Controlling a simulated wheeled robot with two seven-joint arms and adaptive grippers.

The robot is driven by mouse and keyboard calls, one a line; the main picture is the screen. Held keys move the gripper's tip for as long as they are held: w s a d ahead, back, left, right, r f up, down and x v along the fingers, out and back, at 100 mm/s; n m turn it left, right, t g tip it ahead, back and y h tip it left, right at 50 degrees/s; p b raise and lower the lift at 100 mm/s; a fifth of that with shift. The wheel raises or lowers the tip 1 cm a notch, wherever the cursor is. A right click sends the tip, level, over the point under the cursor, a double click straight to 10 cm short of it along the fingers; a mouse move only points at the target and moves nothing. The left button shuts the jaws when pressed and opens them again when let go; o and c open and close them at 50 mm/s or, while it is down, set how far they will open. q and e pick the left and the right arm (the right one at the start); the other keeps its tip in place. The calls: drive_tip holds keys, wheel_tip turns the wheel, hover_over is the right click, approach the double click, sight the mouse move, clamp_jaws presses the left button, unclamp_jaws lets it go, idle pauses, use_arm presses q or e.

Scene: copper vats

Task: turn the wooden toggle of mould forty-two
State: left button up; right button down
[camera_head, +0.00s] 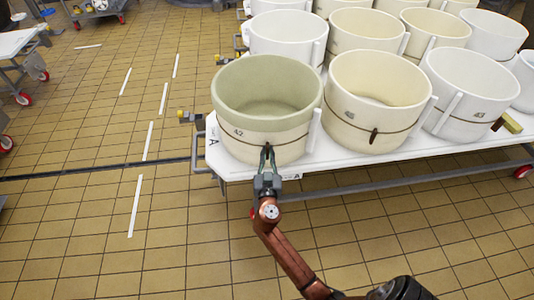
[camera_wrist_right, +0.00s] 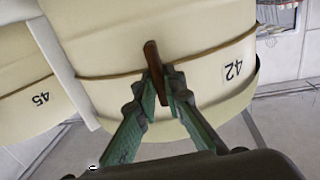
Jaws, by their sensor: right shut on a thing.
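Mould forty-two (camera_head: 245,118) is the greenish-cream round tub at the near left corner of the white table. In the right wrist view, mould forty-two (camera_wrist_right: 185,25) carries a "42" label and a thin cord around its wall. The brown wooden toggle (camera_wrist_right: 152,55) stands across that cord, lengthwise between the fingers. My right gripper (camera_wrist_right: 163,88) is shut on the toggle, its green fingertips on either side of it. In the head view my right gripper (camera_head: 267,152) reaches the mould's front wall and mostly hides the toggle. My left gripper is not in view.
A cream mould (camera_head: 375,92) with its own cord and toggle stands close to the right. More moulds fill the wheeled table (camera_head: 340,160) behind it. A white upright strip (camera_head: 314,130) stands between the two front moulds. The tiled floor at the left is open.

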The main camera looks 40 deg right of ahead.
drive_tip(key=shift+a+n, duration=0.1)
drive_tip(key=shift+n, duration=0.2)
drive_tip(key=n, duration=0.4)
drive_tip(key=shift+w+n, duration=0.1)
drive_tip(key=shift+n, duration=0.2)
drive_tip(key=shift+a+n, duration=0.1)
drive_tip(key=shift+n, duration=0.8)
drive_tip(key=shift+n+p, duration=0.35)
drive_tip(key=shift+n, duration=0.15)
use_arm(q)
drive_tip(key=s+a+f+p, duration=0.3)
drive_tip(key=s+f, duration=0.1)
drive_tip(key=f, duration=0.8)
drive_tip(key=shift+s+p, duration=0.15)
drive_tip(key=shift+p, duration=0.2)
use_arm(e)
drive_tip(key=shift+w+a+f+n, duration=0.1)
drive_tip(key=shift+f+n, duration=0.1)
drive_tip(key=shift+n, duration=2.35)
drive_tip(key=shift+f+n, duration=0.15)
drive_tip(key=shift+n, duration=2.4)
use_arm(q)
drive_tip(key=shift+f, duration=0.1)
